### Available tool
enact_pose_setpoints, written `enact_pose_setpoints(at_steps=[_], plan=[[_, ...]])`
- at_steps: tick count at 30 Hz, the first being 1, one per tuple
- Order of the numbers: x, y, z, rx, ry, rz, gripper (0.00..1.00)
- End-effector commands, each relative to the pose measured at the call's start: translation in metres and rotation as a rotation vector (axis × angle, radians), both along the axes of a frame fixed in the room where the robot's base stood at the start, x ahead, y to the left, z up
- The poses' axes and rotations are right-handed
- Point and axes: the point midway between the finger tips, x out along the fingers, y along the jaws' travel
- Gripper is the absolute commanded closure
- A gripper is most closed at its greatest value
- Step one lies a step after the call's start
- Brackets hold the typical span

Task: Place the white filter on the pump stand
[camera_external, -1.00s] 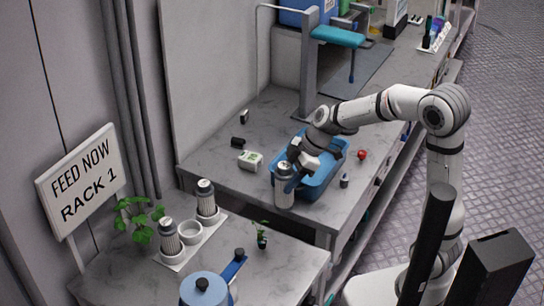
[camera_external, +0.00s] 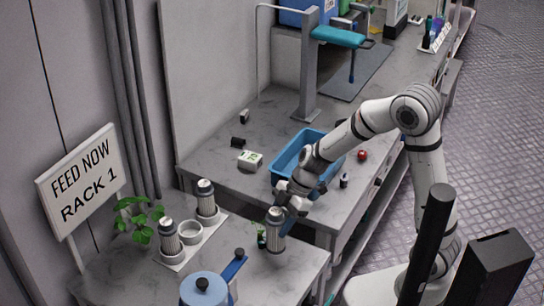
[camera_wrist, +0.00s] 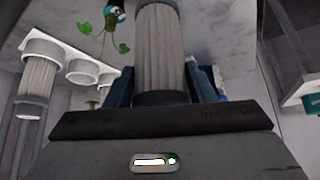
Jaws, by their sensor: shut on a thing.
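The white filter (camera_external: 275,236) is a pale ribbed cylinder with dark bands, held upright over the right part of the front table. My gripper (camera_external: 287,198) is shut on it near its top. In the wrist view the filter (camera_wrist: 162,50) stands between the blue fingers. The white pump stand (camera_external: 190,251) is to the left of the held filter, apart from it. It has an empty round cup (camera_external: 190,231) in the middle, with a similar filter on each side (camera_external: 168,238) (camera_external: 206,200). The stand (camera_wrist: 62,52) also shows at upper left in the wrist view.
A small potted seedling (camera_external: 261,236) stands close beside the held filter. A leafy plant (camera_external: 138,217) grows behind the stand. A blue bin (camera_external: 289,160) sits on the back counter.

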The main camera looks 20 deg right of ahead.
Motion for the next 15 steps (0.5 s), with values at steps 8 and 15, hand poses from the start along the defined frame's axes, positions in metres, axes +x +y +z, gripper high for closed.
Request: enact_pose_setpoints(at_steps=[8, 15], plan=[[-0.001, 0.000, -0.033, -0.002, 0.004, -0.002, 0.74], [0.000, 0.000, -0.050, 0.000, -0.001, -0.001, 0.74]])
